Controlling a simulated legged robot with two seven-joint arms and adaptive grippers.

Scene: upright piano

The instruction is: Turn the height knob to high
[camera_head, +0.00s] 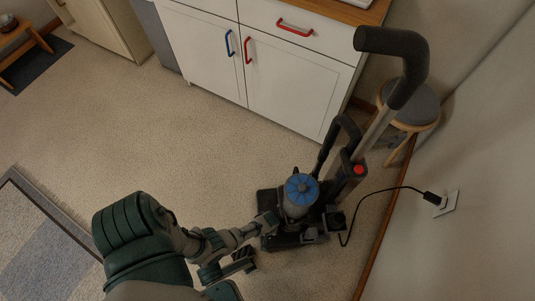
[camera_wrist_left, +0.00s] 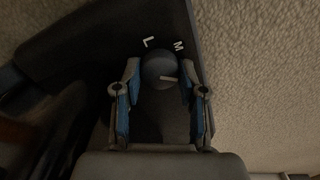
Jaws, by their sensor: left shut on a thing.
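An upright vacuum cleaner with a blue-topped canister (camera_head: 300,190) stands on the carpet, its long handle leaning right. The round dark height knob (camera_wrist_left: 158,68) shows in the left wrist view on the dark base (camera_wrist_left: 110,40). Letters L (camera_wrist_left: 147,42) and M (camera_wrist_left: 179,46) are above it; no H shows. The knob's white mark points right, below the M. My left gripper (camera_head: 266,222) reaches the base in the head view. In the wrist view its blue-padded fingers (camera_wrist_left: 160,88) are on both sides of the knob, shut on it. A dark gripper-like part (camera_head: 240,262), seemingly my right gripper, is low in the head view.
A white cabinet (camera_head: 300,78) with red and blue handles stands behind. A round stool (camera_head: 415,105) is behind the vacuum handle. A black cord (camera_head: 375,197) runs to a wall outlet (camera_head: 447,204) at right. Open carpet (camera_head: 150,135) lies to the left.

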